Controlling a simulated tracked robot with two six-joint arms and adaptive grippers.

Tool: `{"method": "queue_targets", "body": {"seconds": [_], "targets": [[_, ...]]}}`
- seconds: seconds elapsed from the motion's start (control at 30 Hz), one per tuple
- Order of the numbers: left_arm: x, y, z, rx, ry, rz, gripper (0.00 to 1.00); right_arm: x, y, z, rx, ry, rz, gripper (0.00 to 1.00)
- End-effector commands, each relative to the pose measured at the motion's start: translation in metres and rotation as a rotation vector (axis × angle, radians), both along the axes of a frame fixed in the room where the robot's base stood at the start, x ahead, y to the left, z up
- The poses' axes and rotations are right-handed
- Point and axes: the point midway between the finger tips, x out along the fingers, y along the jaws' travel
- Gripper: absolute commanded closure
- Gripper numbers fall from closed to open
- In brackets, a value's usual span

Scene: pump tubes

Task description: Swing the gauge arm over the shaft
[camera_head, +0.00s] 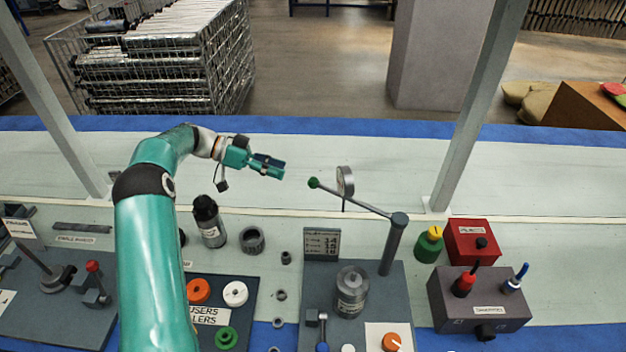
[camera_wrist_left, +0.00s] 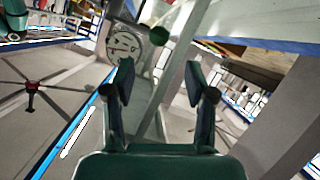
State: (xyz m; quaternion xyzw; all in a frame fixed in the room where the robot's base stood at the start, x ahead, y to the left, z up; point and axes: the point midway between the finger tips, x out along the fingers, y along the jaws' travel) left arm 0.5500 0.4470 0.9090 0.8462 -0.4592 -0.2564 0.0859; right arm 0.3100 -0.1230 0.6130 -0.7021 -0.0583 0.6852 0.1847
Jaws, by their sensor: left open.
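The gauge arm (camera_head: 362,205) is a thin rod running up and left from a dark grey post (camera_head: 393,245). It carries a round dial gauge (camera_head: 345,180) and ends in a green ball knob (camera_head: 314,183). The metal shaft (camera_head: 351,291) stands upright on a grey base plate, in front of and left of the post; the arm lies behind it. My left gripper (camera_head: 276,166) is open and empty, left of the green knob and apart from it. In the left wrist view, the open fingers (camera_wrist_left: 162,85) show with the green knob (camera_wrist_left: 159,34) and dial (camera_wrist_left: 124,44) beyond them. My right gripper is not in view.
A purple-grey box (camera_head: 455,300) with red and blue levers and a red box (camera_head: 470,238) stand at the right. A black bottle (camera_head: 208,222) and dark ring (camera_head: 252,240) stand near my left arm. Frame uprights rise on both sides. The pale surface behind the knob is clear.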

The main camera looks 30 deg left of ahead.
Motion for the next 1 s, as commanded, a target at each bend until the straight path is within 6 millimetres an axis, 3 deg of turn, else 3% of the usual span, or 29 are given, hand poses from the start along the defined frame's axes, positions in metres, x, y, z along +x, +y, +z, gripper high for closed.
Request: {"method": "queue_targets", "body": {"seconds": [0.2, 0.4, 0.6, 0.9, 1.0], "targets": [[0.021, -0.041, -0.015, -0.003, 0.002, -0.003, 0.45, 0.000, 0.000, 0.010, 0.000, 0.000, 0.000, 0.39], [0.036, -0.068, -0.028, -0.003, 0.001, -0.001, 0.45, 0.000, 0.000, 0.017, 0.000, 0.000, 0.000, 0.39], [0.044, -0.081, -0.035, 0.000, 0.001, 0.000, 0.45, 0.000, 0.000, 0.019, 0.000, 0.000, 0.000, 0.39], [0.045, -0.082, -0.036, -0.001, 0.000, 0.002, 0.45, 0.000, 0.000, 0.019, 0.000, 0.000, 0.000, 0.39], [0.045, -0.082, -0.036, -0.001, 0.000, 0.002, 0.58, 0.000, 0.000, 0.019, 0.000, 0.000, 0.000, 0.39]]}}
